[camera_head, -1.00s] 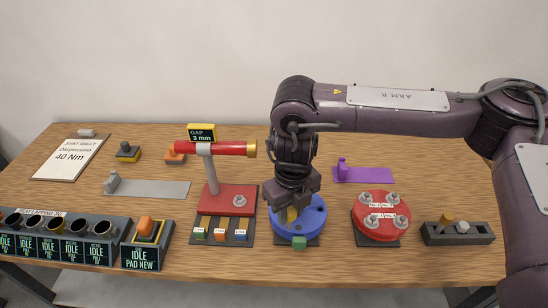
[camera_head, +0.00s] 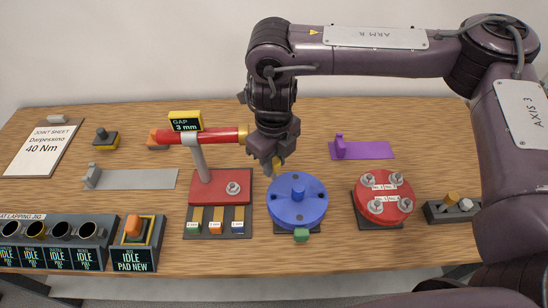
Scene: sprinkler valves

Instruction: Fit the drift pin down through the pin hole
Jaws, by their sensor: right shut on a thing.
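My right gripper (camera_head: 275,170) is above the table, just behind and above the blue round flange (camera_head: 297,207). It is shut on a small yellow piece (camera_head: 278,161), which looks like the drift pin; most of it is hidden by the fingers. The blue flange lies on a dark base and has a raised blue hub (camera_head: 298,191) and small dark holes near its rim. I cannot tell which one is the pin hole. The gripper and the piece appear apart from the flange. My left gripper is not in view.
A red stand (camera_head: 219,187) with a red bar (camera_head: 213,136) is close on the left. A red flange (camera_head: 383,204) with several bolts and a grey holder (camera_head: 437,214) are on the right. A lapping jig (camera_head: 54,264) and purple plate (camera_head: 372,151) are farther out.

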